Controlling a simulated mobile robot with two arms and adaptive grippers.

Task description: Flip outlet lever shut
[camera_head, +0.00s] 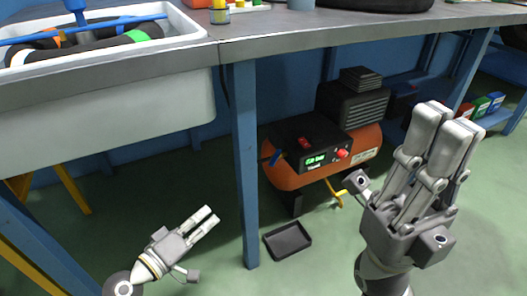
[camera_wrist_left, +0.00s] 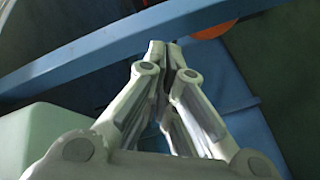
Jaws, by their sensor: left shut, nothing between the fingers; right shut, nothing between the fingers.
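An orange compressor (camera_head: 370,148) with a black control box (camera_head: 305,140) stands under the workbench in the head view. The box has a green display and a red knob (camera_head: 342,154). A small blue lever (camera_head: 276,157) sits at its left end, and a yellow lever-like part (camera_head: 333,193) is low at its front. I cannot tell which is the outlet lever. My left gripper (camera_head: 212,216) is shut and empty, left of the blue table leg and apart from the compressor. It also shows in the left wrist view (camera_wrist_left: 166,50). My right gripper (camera_head: 450,117) is shut and empty, right of the compressor.
A blue table leg (camera_head: 243,165) stands between my left gripper and the compressor. A black tray (camera_head: 287,240) lies on the green floor. A white sink (camera_head: 110,125) hangs at the left under the bench (camera_head: 300,33). Open floor lies in front.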

